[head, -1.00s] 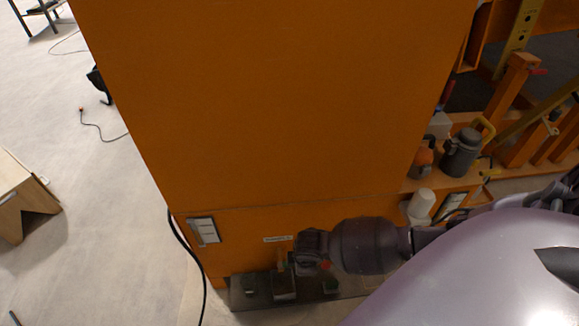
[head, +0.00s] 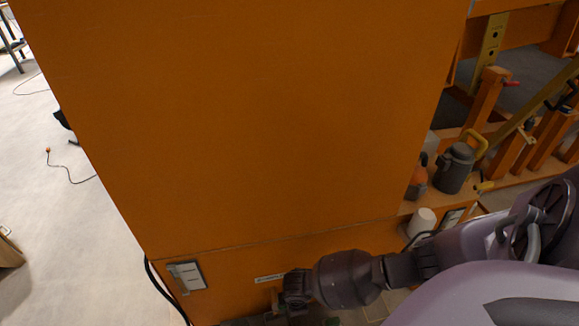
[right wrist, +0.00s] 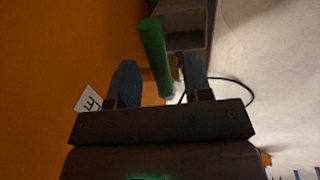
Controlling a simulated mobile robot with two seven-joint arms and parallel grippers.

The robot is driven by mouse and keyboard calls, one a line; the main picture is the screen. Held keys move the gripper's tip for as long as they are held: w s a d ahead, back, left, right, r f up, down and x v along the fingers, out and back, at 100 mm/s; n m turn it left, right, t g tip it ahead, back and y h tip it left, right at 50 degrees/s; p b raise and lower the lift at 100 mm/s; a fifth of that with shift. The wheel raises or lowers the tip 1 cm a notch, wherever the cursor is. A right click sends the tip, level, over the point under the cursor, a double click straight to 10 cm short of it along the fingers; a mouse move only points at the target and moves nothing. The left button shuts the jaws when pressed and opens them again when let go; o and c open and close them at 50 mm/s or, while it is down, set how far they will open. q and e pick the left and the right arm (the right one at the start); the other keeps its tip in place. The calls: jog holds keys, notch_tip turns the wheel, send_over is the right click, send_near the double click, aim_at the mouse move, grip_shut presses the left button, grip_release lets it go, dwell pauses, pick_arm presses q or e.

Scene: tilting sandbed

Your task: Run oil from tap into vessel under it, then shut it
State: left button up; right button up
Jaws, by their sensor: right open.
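The tap's green lever (right wrist: 155,57) stands out from the orange wall in the right wrist view. My right gripper (right wrist: 160,72) is open, its two blue-grey fingers on either side of the lever's lower end; I cannot tell whether either touches it. A small brass-coloured part shows beside the lever, partly hidden by the right finger. A grey-brown, open, box-shaped vessel (right wrist: 184,22) is just beyond the lever; its contents are not clear. In the head view my right gripper (head: 277,302) is low against the orange cabinet, its fingers hard to make out. My left gripper is not in view.
The large orange cabinet (head: 240,130) fills the middle of the head view.

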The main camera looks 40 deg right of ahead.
jog(key=shift+w+f, duration=0.1)
jog(key=shift+f, duration=0.15)
jog(key=c, duration=0.7)
grip_shut()
